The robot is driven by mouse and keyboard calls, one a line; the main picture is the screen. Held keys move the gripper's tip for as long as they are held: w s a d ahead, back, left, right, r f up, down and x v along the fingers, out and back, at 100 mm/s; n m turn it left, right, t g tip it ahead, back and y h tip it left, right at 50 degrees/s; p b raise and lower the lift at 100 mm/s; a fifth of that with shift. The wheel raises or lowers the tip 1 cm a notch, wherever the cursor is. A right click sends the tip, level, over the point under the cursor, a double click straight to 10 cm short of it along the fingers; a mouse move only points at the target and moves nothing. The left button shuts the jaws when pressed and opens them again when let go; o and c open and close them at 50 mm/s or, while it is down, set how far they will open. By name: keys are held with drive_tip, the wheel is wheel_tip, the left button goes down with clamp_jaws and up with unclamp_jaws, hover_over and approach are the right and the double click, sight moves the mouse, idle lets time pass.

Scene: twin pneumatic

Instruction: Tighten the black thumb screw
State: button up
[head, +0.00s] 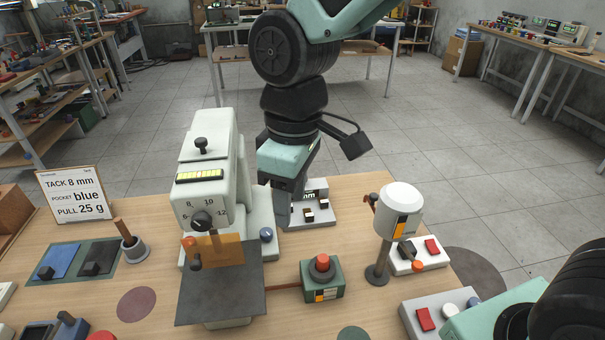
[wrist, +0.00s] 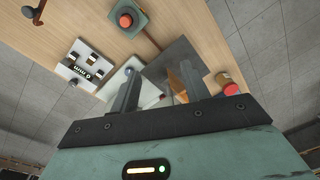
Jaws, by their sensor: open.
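A pale machine (head: 214,170) stands on the wooden table. A black knob-topped screw (head: 201,145) stands upright on its top; this may be the thumb screw, but I cannot be sure. A black pointer dial (head: 201,219) with numbers around it is on the machine's front. My gripper (head: 284,215) points down just right of the machine, in front of a white block, apart from the black screw. In the wrist view my gripper (wrist: 155,90) has its two fingers spread with nothing held between them. I cannot make out the black screw in the wrist view.
A blue knob (head: 266,235) is on the machine's base, close to my gripper. A white block (head: 313,213) with black pieces lies just behind. A green box with a red button (head: 322,262) and a white-headed post (head: 400,203) stand to the right. A sign (head: 75,194) stands left.

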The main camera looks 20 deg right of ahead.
drive_tip(key=w+d+f+n, duration=0.1)
drive_tip(key=w+d+n, duration=0.15)
drive_tip(key=w, duration=1.55)
drive_tip(key=w+d+f+n, duration=0.1)
drive_tip(key=w+d+f, duration=0.1)
drive_tip(key=w+d, duration=0.4)
drive_tip(key=w+d+f+n, duration=0.15)
drive_tip(key=w+d, duration=0.25)
drive_tip(key=w, duration=0.4)
drive_tip(key=shift+h, duration=0.3)
drive_tip(key=f+p, duration=0.1)
drive_tip(key=f, duration=0.5)
drive_tip(key=f+p, duration=0.1)
drive_tip(key=f, duration=0.4)
drive_tip(key=f+p, duration=0.1)
drive_tip(key=f, duration=0.5)
drive_tip(key=shift+w+a+f, duration=0.15)
drive_tip(key=shift+a+f, duration=0.1)
drive_tip(key=shift+f, duration=0.1)
drive_tip(key=c, duration=1)
